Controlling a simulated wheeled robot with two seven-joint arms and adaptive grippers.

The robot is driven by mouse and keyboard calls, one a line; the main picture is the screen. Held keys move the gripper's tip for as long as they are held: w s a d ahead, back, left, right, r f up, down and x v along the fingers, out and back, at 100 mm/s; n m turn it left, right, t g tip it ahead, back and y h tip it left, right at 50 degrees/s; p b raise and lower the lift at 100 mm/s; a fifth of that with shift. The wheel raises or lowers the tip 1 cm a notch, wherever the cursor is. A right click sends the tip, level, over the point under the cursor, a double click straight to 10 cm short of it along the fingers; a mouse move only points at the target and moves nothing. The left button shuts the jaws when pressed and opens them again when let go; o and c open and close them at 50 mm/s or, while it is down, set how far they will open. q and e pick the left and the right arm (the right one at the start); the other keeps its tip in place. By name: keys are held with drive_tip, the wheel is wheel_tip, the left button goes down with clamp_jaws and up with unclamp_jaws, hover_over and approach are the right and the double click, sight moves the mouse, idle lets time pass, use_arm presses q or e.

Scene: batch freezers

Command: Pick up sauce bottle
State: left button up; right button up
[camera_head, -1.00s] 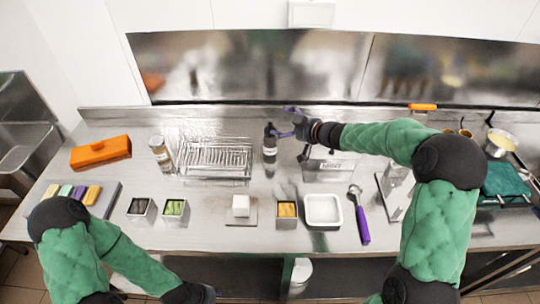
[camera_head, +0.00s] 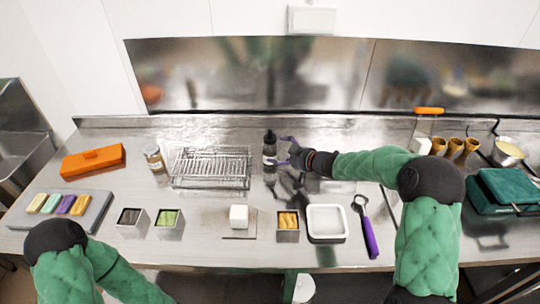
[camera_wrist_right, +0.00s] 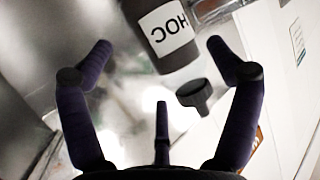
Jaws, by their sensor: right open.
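The sauce bottle (camera_head: 270,150) is dark with a black top and a white label. It stands upright on the steel counter (camera_head: 330,180), right of the wire rack. My right gripper (camera_head: 287,150) is open, with its purple fingers just right of the bottle. In the right wrist view, the dark bottle (camera_wrist_right: 150,48) with label letters reading CHOC lies ahead between the open fingers (camera_wrist_right: 160,55). A black cap-like piece (camera_wrist_right: 195,96) shows near it. I see no grip on the bottle. My left gripper is out of view below the head view.
A wire rack (camera_head: 210,167) and a jar (camera_head: 154,158) stand left of the bottle. In front are small tins (camera_head: 287,226), a white cube (camera_head: 239,216), a white tray (camera_head: 326,222) and a purple-handled scoop (camera_head: 366,228). Cones (camera_head: 455,147) stand at right.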

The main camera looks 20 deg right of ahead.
sight(277, 153)
drive_tip(key=b+x, duration=0.1)
drive_tip(key=x, duration=0.4)
drive_tip(key=shift+f+b, duration=0.1)
drive_tip(key=shift+b, duration=0.25)
drive_tip(key=shift+w+a, duration=0.25)
drive_tip(key=shift+w, duration=0.15)
drive_tip(key=c, duration=0.9)
